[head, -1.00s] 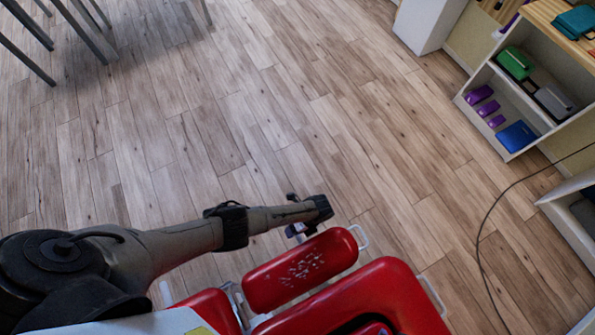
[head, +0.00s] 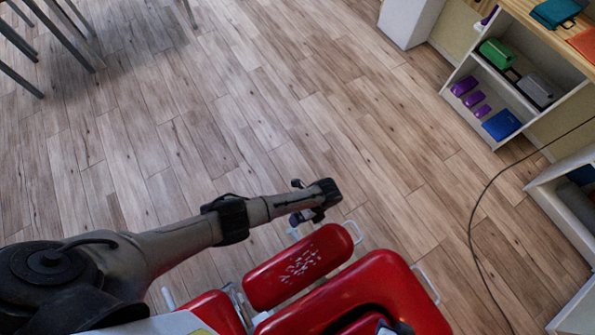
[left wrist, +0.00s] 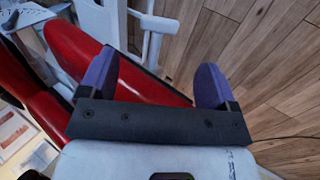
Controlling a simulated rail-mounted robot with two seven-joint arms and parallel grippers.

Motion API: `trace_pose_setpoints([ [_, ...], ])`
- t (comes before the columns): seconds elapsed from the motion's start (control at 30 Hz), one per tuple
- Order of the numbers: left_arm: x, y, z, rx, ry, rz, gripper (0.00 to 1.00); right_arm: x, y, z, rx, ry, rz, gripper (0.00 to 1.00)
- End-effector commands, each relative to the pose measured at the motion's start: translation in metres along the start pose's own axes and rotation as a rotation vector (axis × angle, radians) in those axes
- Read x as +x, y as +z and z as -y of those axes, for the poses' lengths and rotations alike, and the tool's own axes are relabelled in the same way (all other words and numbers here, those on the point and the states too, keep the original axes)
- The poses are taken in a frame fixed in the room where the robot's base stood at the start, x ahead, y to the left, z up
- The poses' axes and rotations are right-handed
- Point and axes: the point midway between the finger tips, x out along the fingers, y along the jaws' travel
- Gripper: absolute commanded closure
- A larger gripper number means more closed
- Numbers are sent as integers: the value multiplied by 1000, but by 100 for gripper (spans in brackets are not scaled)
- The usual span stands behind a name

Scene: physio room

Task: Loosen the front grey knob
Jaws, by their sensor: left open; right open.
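I cannot make out the front grey knob in either view. The red padded table (head: 385,290) fills the lower middle of the head view, with a smaller red cushion (head: 300,268) at its far side.
A shelf unit (head: 515,95) with boxes stands at the upper right. A dark cable (head: 472,225) runs across the wooden floor (head: 320,110). Grey metal legs (head: 65,35) stand at the upper left. The floor between is clear.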

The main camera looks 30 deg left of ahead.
Motion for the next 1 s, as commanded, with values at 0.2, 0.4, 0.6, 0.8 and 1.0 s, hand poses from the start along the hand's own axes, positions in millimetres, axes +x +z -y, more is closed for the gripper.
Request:
trace_pose_setpoints([
  [0.2,-34,0,0,1,-2,0,17,-9,-2,-2,-4,3,1,57],
  [0.4,-48,0,0,1,-1,0,17,-11,-3,-3,-10,8,2,57],
  [0.6,-51,0,0,1,0,0,17,-11,-3,-3,-10,8,1,57],
  [0.8,-50,0,0,1,-1,0,20,-11,-3,-3,-8,6,1,57],
  [1.0,-30,15,8,-52,-83,25,39,-9,-3,-1,-3,3,1,57],
])
